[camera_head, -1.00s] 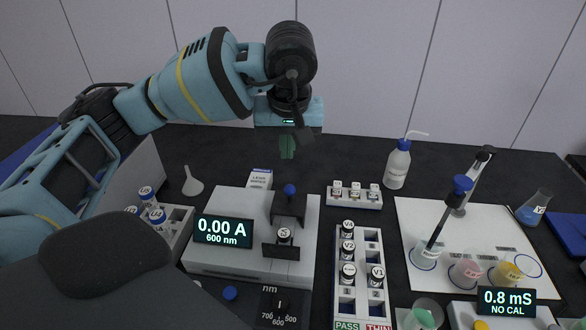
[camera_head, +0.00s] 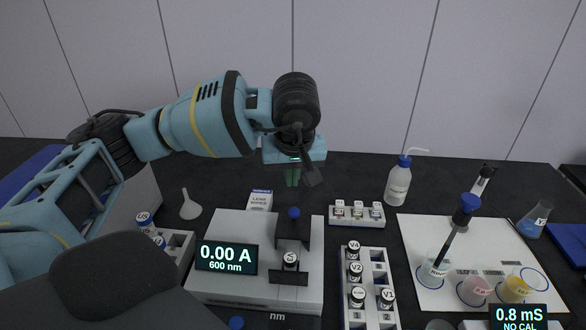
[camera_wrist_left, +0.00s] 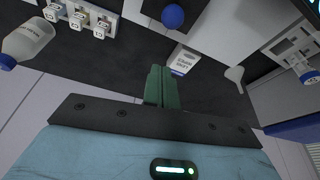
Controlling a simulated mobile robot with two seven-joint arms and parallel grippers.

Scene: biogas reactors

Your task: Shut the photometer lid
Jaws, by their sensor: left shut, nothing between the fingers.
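The photometer (camera_head: 225,285) is a pale grey box with a display reading 0.00 A, 600 nm. Its dark lid (camera_head: 293,232) stands raised, with a blue ball knob (camera_head: 294,213) on top. A vial with a dark cap (camera_head: 290,261) sits in the dark holder in front of the lid. My left gripper (camera_head: 292,178) is shut and empty, its green fingers pointing down, above and apart from the knob in the head view. In the left wrist view the closed fingers (camera_wrist_left: 161,87) show below the blue knob (camera_wrist_left: 173,16). My right gripper is not in view.
A lens wipes box (camera_head: 260,200) and a funnel (camera_head: 190,206) stand behind and left of the photometer. A small vial rack (camera_head: 357,222) and a larger rack (camera_head: 369,262) are to its right. A wash bottle (camera_head: 398,182) stands farther right.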

